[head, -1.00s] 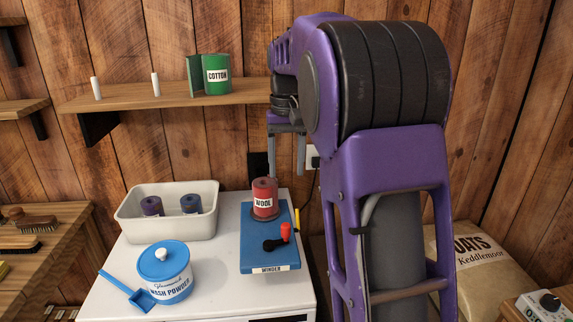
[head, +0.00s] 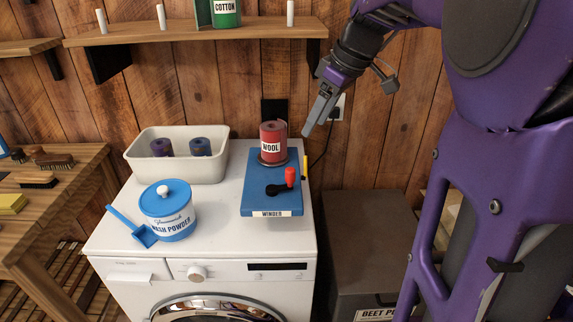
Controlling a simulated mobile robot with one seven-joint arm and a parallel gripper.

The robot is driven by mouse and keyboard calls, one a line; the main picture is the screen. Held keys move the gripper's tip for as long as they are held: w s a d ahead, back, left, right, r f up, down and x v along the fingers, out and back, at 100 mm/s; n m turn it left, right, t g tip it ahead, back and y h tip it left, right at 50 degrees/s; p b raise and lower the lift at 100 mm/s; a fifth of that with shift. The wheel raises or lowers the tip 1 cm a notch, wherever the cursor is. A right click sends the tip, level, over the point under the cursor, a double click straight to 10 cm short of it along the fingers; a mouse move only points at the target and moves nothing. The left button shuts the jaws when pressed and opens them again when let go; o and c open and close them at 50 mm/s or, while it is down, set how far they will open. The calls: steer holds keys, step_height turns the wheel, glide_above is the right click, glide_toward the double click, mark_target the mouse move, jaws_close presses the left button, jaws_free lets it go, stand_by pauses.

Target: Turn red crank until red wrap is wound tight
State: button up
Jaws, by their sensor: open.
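The red wrap (head: 273,141), labelled WOOL, stands upright on the back of the blue winder board (head: 259,207). The crank, a black arm with an upright red handle (head: 290,177), sits at the board's middle right, in front of the wrap. The winder lies on top of the white washing machine. My gripper (head: 308,133) is in the head view, up and to the right of the wrap, pointing down and left. It is open, with nothing seen in it, and it is apart from the handle. Its fingers overlap in this view, so the gap is hard to see.
A white bin (head: 180,172) with two rolled wraps and a blue wash powder tub (head: 167,212) with a scoop stand left of the winder. A shelf (head: 200,33) hangs above. A brown BEET bin (head: 367,250) stands right of the machine.

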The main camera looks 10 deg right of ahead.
mark_target(291, 169)
steer(key=b+x, duration=0.1)
steer(key=x, duration=1.5)
steer(key=shift+a+f+b, duration=0.15)
steer(key=shift+f+b, duration=0.2)
steer(key=shift+b, duration=0.05)
jaws_close()
